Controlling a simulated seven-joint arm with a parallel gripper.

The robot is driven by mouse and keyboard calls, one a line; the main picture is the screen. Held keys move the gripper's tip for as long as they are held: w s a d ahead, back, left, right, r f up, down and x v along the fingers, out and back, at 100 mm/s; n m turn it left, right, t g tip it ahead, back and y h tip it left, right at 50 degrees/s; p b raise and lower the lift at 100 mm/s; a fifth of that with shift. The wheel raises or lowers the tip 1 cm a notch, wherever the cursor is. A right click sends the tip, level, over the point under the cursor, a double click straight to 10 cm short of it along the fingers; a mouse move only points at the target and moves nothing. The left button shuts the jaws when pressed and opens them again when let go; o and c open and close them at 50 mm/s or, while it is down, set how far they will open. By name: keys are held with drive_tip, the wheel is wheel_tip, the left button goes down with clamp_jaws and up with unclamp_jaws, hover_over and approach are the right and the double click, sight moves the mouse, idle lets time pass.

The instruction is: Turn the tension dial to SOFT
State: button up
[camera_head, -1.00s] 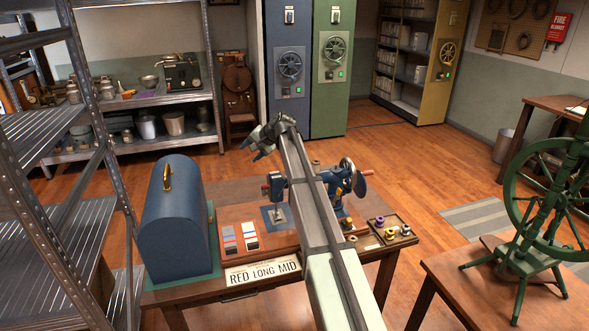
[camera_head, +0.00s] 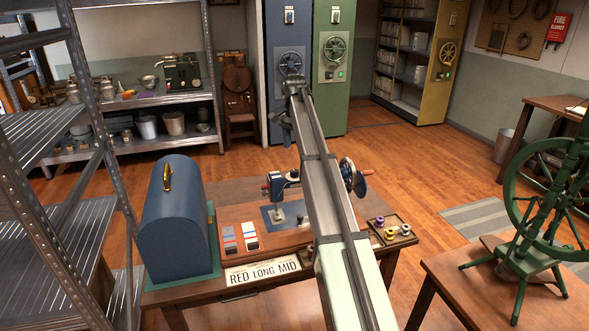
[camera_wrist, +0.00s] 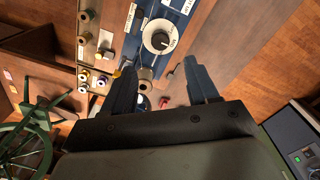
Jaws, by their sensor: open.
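The blue sewing machine (camera_head: 283,179) stands on a wooden base on the table, partly hidden by my arm. In the wrist view, a dark round knob on a pale disc, likely the tension dial (camera_wrist: 160,38), sits on its blue body (camera_wrist: 134,45). The lettering on the disc is too small to read. My gripper (camera_wrist: 159,67) is open and empty. Its two fingers point toward the machine, with the dial beyond and between the fingertips, apart from them. In the head view the gripper is mostly hidden behind my arm.
A blue domed case (camera_head: 180,215) stands left on the table. A spool tray (camera_head: 392,230) lies right of my arm. A green spinning wheel (camera_head: 545,215) stands at the right, a metal shelf (camera_head: 75,190) at the left.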

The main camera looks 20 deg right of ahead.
sight(294, 171)
wheel_tip(294, 171, down, 10)
drive_tip(key=shift+f, duration=0.1)
idle(0.4)
drive_tip(key=c, duration=1)
drive_tip(key=shift+c, duration=0.2)
drive_tip(key=n, duration=1.1)
drive_tip(key=shift+n, duration=0.4)
